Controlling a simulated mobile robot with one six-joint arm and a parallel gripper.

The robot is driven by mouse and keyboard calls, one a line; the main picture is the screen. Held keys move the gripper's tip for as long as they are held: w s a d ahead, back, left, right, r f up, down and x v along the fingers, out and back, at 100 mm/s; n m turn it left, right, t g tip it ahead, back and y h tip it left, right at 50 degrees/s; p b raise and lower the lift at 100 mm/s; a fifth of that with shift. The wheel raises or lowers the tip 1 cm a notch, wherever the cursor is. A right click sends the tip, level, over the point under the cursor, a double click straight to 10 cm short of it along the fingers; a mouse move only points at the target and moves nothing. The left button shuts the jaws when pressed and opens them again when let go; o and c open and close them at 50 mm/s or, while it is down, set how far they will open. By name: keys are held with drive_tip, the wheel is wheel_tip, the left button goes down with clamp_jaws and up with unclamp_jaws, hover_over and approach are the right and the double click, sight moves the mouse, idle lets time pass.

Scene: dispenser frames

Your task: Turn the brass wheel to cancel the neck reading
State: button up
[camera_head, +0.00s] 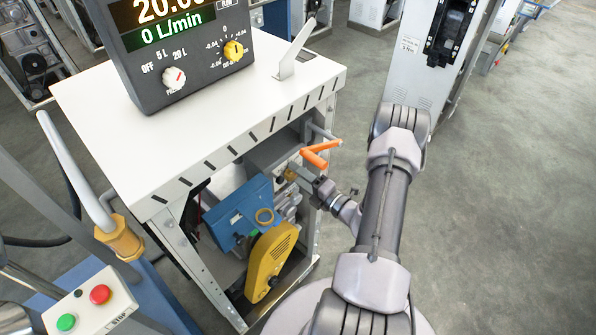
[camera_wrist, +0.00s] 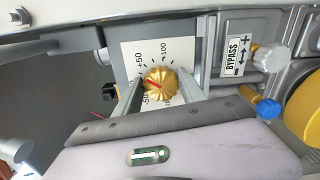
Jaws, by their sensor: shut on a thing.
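The brass wheel (camera_wrist: 161,84) shows in the wrist view as a ribbed gold knob with a red mark on its face. It sits on a white scale plate (camera_wrist: 139,52) marked +50, -50 and 100. The fingers of my gripper (camera_wrist: 164,90) stand on both sides of the wheel and are shut on it. In the head view my gripper (camera_head: 300,179) reaches into the open front of the dispenser cabinet (camera_head: 215,125), and the wheel is mostly hidden there. The display (camera_head: 165,22) reads about 20 and 0 L/min, with its top cut off.
An orange lever (camera_head: 318,153) is just above my gripper. A blue pump body (camera_head: 240,212) and a yellow belt guard (camera_head: 270,262) are below left. In the wrist view, a BYPASS label (camera_wrist: 234,57) and a blue cap (camera_wrist: 266,108) are at right. Open floor lies right.

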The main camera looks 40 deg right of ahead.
drive_tip(key=shift+a+f+m+p, duration=0.1)
drive_tip(key=shift+m+p, duration=0.4)
drive_tip(key=shift+m, duration=1.35)
drive_tip(key=shift+f+m+p, duration=0.1)
drive_tip(key=shift+m+p, duration=0.35)
drive_tip(key=shift+m, duration=1.4)
drive_tip(key=o, duration=1.4)
drive_tip(key=shift+c, duration=0.2)
drive_tip(key=s+d+p, duration=0.1)
drive_tip(key=s+p, duration=0.2)
drive_tip(key=s, duration=1.4)
drive_tip(key=shift+s+d, duration=0.2)
drive_tip(key=shift+s, duration=0.05)
